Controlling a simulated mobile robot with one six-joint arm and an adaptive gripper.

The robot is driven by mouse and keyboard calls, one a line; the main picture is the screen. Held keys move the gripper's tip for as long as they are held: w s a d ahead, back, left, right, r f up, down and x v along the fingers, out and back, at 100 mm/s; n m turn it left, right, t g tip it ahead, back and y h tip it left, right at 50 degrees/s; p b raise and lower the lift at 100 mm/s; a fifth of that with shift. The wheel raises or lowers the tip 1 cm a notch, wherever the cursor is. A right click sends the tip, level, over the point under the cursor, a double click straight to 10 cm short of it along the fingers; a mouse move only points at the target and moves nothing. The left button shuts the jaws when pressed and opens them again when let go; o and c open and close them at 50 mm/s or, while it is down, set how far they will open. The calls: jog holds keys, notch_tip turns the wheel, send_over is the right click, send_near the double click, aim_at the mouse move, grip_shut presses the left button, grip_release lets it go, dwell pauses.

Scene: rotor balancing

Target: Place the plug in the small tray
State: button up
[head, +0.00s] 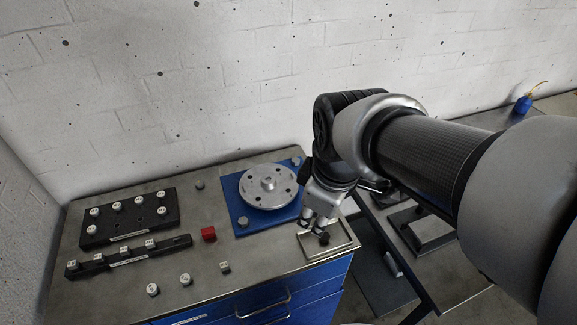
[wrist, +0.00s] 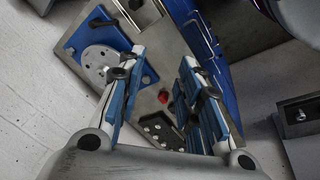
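The small tray (head: 347,236) is a shallow rimmed tray at the front right corner of the cabinet top. A small dark piece, apparently the plug (head: 324,238), shows inside it, just below my fingertips. My gripper (head: 315,224) points down over the tray's left part. In the wrist view the blue-padded fingers (wrist: 163,60) stand apart with nothing visible between them. The tray also shows at the top of the wrist view (wrist: 150,17), with a dark piece in it. I cannot tell whether a fingertip touches the plug.
A silver rotor disc (head: 268,187) sits on a blue plate (head: 240,205) left of my gripper. A red block (head: 208,234), a black weight block (head: 130,217) and a slim rack (head: 128,256) lie further left. Several small weights stand near the front edge. A lower bench (head: 400,195) is at right.

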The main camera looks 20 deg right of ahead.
jog(key=s+a+r+m+t, duration=0.1)
jog(key=s+a+r+m, duration=0.1)
jog(key=s+m, duration=0.6)
jog(key=shift+s+a+m+t, duration=0.15)
jog(key=shift+a+m+t, duration=0.15)
jog(key=shift+a, duration=0.2)
notch_tip(320, 180, down, 3)
jog(key=b, duration=0.3)
jog(key=shift+a, duration=0.1)
